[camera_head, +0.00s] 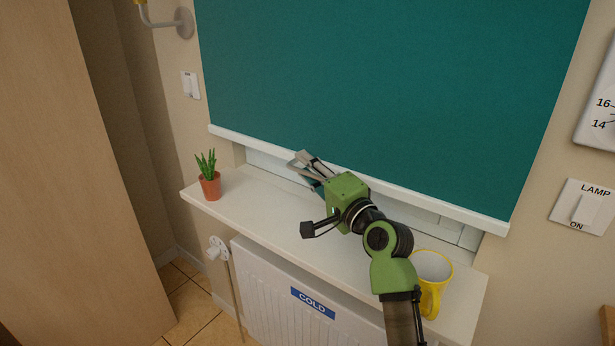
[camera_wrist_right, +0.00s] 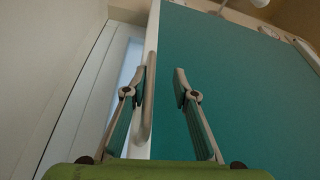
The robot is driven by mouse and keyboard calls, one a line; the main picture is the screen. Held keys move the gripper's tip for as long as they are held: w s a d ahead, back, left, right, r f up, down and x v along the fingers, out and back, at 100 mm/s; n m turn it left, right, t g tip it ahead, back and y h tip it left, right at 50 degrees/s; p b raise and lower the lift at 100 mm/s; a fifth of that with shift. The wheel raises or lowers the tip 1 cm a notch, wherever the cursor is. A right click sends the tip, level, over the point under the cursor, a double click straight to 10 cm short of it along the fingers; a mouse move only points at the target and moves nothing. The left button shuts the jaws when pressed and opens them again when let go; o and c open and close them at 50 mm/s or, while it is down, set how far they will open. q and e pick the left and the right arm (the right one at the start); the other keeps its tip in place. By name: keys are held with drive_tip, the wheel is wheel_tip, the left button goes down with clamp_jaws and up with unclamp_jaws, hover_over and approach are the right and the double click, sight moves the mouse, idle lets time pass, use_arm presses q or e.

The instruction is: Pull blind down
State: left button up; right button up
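The blind (camera_head: 390,80) is a teal sheet covering most of the window, with a white bottom bar (camera_head: 440,203) hanging a little above the sill. My right gripper (camera_head: 304,160) is at the bar, left of its middle. In the right wrist view my right gripper (camera_wrist_right: 160,75) has its two fingers apart, with the bar's edge (camera_wrist_right: 153,45) running between them. The left finger is close to the bar; I cannot tell if it touches. The teal blind (camera_wrist_right: 240,80) fills the right side there. My left gripper is not in view.
The white sill (camera_head: 260,205) holds a potted plant (camera_head: 209,180) at the left and a yellow mug (camera_head: 432,270) at the right, beside my right arm. A radiator (camera_head: 270,290) labelled COLD is below. A lamp switch (camera_head: 583,207) and a wall lamp (camera_head: 180,22) flank the blind.

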drive_tip(key=shift+s+r, duration=0.1)
drive_tip(key=p+v, duration=0.3)
drive_tip(key=v, duration=1.3)
drive_tip(key=shift+p, duration=0.4)
idle(0.6)
idle(0.5)
